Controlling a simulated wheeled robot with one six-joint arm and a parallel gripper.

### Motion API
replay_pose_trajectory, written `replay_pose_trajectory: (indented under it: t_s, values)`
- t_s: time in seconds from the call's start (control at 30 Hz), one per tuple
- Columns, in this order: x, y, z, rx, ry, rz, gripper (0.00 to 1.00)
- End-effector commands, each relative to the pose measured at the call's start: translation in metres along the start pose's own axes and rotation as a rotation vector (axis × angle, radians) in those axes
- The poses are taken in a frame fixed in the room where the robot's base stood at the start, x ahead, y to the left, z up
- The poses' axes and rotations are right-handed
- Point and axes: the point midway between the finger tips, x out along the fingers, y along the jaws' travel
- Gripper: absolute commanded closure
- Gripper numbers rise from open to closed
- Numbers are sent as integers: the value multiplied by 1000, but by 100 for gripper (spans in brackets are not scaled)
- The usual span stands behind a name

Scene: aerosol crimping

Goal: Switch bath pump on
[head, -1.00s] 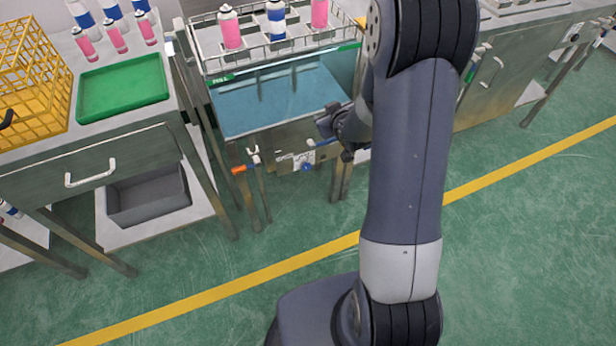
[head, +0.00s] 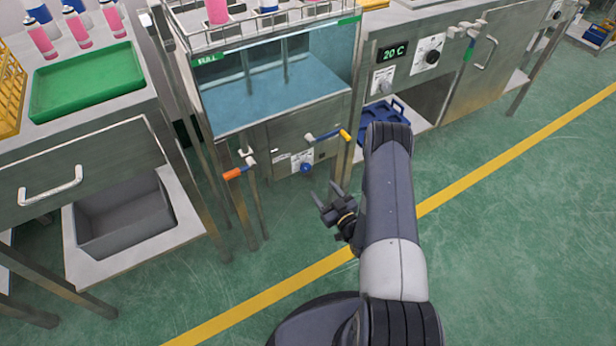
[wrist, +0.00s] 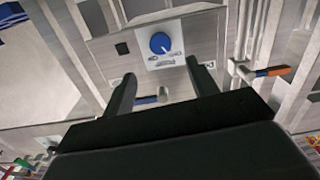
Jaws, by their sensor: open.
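A blue rotary knob (head: 306,168) sits on a small white label plate on the lower front of the water bath (head: 235,130). Its lettering is too small to read. The knob also shows in the wrist view (wrist: 160,43), ahead of the gap between the fingers. My gripper (head: 327,190) is open and empty. It is in front of the bath, a little below and right of the knob in the head view, and apart from it. In the wrist view my two dark fingers (wrist: 162,84) stand wide apart, with nothing between them touching.
An orange-tipped valve handle (head: 234,173) sticks out left of the knob, and a yellow-tipped blue handle (head: 328,136) is just above right. A panel with a 20 C display (head: 393,54) and a black knob (head: 432,57) is farther right. Green floor is clear in front.

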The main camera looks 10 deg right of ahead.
Motion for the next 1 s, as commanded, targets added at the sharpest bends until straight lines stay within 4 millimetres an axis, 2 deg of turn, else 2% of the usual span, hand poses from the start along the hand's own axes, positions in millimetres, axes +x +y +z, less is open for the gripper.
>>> replay_pose_trajectory:
  t_s: [0.17,0.5,0.7,1.0]
  values:
    - [8,-1,3,2,13,-3,45]
    - [71,-2,2,0,14,-4,45]
    - [97,-2,2,2,11,-2,45]
    - [106,-1,1,4,9,0,45]
